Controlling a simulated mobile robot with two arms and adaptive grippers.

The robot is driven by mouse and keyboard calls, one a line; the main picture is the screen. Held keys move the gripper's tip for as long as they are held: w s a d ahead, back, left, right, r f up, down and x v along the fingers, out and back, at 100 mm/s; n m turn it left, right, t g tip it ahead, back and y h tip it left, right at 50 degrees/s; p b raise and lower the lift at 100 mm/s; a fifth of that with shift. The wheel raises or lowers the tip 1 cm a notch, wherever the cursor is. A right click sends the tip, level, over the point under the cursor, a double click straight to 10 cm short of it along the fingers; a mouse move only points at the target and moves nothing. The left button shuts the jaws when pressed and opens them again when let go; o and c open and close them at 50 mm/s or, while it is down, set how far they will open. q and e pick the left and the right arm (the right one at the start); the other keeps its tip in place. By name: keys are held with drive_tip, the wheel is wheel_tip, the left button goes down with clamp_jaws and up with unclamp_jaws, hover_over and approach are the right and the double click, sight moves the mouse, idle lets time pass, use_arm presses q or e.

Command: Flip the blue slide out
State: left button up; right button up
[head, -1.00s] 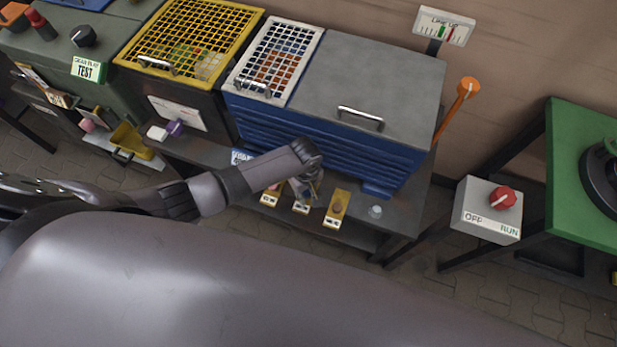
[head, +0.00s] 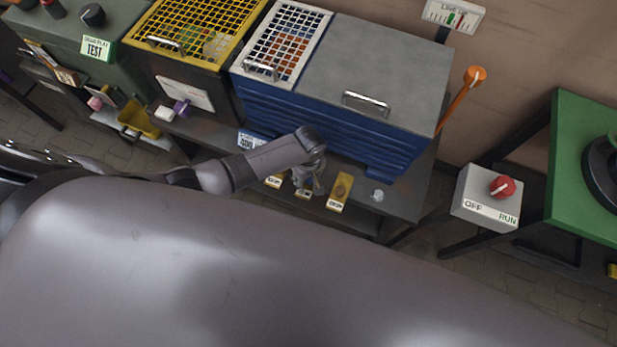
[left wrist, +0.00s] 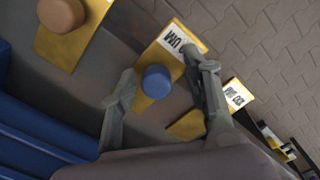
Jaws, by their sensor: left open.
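The blue slide is a yellow plate with a round blue knob (left wrist: 157,83) and a white label at its end. It lies on the grey shelf in front of the blue cabinet. In the left wrist view my left gripper (left wrist: 160,68) is open, with one finger on each side of the blue knob; I cannot tell whether they touch it. In the head view the left gripper (head: 309,177) hides most of this slide. A yellow slide with a brown knob (head: 341,190) lies to its right. Another yellow slide (left wrist: 187,125) is partly hidden by a finger. My right gripper is not in view.
The blue cabinet (head: 330,130) with a grey lid stands right behind the slides. A small clear knob (head: 377,195) is on the shelf at right. An orange lever (head: 466,95) and a grey switch box (head: 487,205) stand further right.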

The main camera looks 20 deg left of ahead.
use_arm(q)
wheel_tip(320, 180, up, 12)
idle(0.6)
idle(0.5)
